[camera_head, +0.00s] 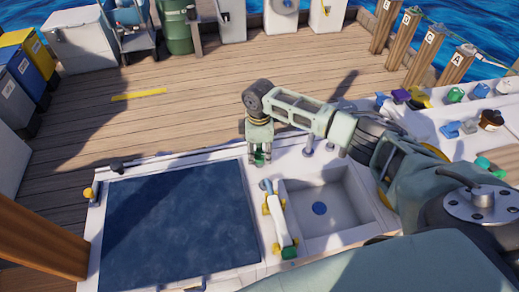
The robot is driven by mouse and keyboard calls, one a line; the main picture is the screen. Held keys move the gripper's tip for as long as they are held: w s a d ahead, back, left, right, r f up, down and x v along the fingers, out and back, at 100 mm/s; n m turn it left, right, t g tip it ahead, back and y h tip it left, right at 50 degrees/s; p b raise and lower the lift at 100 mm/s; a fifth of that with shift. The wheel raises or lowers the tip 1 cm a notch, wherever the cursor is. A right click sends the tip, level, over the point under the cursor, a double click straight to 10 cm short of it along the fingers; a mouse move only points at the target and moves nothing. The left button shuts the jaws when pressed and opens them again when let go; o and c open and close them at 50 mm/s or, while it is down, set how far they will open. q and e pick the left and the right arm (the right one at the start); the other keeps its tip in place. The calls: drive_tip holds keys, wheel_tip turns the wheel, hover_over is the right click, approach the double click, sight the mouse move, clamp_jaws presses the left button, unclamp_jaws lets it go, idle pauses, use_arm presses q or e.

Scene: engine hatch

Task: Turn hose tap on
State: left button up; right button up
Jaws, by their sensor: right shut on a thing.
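My right gripper (260,153) points down at the back edge of the white counter, between the dark blue panel and the sink. Its fingers are shut on a small green piece (259,159), which looks like the handle of the hose tap. The fingers hide most of this piece, so I cannot tell which way it is turned. A white and yellow fitting (281,221) with a green end lies just in front, along the left side of the sink. My left gripper is not in view.
The sink (345,222) has a blue drain. The dark blue panel (175,225) fills the counter's left part. Small coloured items, including a blue one (449,130), stand on the right ledge. Wooden posts (425,52) with letters stand behind. The wooden deck beyond is mostly clear.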

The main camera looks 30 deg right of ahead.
sight(258, 152)
drive_tip(key=n, duration=0.3)
drive_tip(key=shift+w+d+r, duration=0.1)
drive_tip(key=shift+w+r, duration=0.2)
drive_tip(key=shift+w, duration=0.1)
drive_tip(key=shift+n+p, duration=0.35)
drive_tip(key=shift+n, duration=1.45)
drive_tip(key=shift+a, duration=0.2)
drive_tip(key=o, duration=1)
drive_tip(key=shift+f, duration=0.15)
drive_tip(key=shift+s, duration=0.15)
wheel_tip(258, 152, up, 12)
drive_tip(key=shift+f, duration=0.1)
